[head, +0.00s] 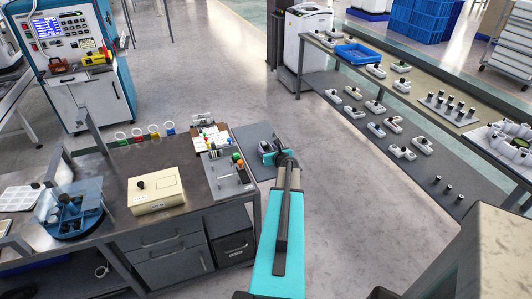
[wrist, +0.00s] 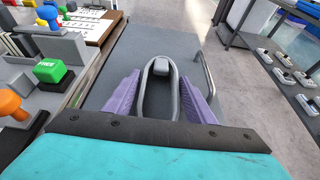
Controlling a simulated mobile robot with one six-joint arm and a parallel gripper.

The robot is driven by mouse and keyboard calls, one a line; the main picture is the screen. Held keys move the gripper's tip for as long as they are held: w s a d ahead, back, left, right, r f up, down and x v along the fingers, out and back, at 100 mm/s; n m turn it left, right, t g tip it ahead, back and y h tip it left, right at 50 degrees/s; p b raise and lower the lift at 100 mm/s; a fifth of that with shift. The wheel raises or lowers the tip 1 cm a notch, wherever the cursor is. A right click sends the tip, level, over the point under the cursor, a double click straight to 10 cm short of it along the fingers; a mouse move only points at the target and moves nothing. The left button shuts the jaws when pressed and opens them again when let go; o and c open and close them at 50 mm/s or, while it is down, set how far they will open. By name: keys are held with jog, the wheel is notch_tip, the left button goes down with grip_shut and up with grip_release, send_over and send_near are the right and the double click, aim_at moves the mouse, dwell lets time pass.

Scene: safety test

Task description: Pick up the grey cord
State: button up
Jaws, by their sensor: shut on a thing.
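The grey cord (wrist: 160,68) shows in the wrist view as an upright loop with a lighter grey piece at its far end. My gripper (wrist: 161,98) has its two purple fingers on either side of the loop and is shut on it. In the head view my gripper (head: 276,153) is over the grey mat (head: 252,134) at the right end of the workbench. My arm and gripper hide the cord there. I cannot tell whether the cord touches the mat.
A board with coloured buttons and knobs (head: 222,176) stands close left of my gripper. A clipboard (head: 209,139) lies behind it. A beige box (head: 153,190) and a blue tray (head: 74,211) are farther left. A long shelf (head: 455,170) stands right, across open floor.

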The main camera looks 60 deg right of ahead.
aim_at(268, 150)
jog(key=shift+r, duration=1.45)
jog(key=shift+s+a+r, duration=0.1)
jog(key=shift+a+r, duration=0.1)
jog(key=shift+r, duration=0.1)
jog(key=s+a+b, duration=0.1)
jog(key=s+a, duration=0.1)
jog(key=s+a+b, duration=0.1)
jog(key=s+a, duration=0.1)
jog(key=a, duration=0.1)
jog(key=s+a+b, duration=0.1)
jog(key=s+a, duration=0.1)
jog(key=shift+s+a+r, duration=0.35)
jog(key=shift+r, duration=0.05)
jog(key=shift+s+a+r+p, duration=0.2)
jog(key=shift+s+a+p, duration=0.3)
jog(key=shift+a+p, duration=0.15)
jog(key=shift+s+a+r+p, duration=0.2)
jog(key=shift+s+a+p, duration=0.3)
jog(key=shift+a+p, duration=0.1)
jog(key=p, duration=0.4)
jog(key=shift+s+a, duration=0.35)
jog(key=shift+s, duration=0.05)
jog(key=shift+s+a+p, duration=0.3)
jog(key=shift+a+p, duration=0.05)
jog(key=shift+p, duration=0.55)
jog(key=shift+f, duration=0.1)
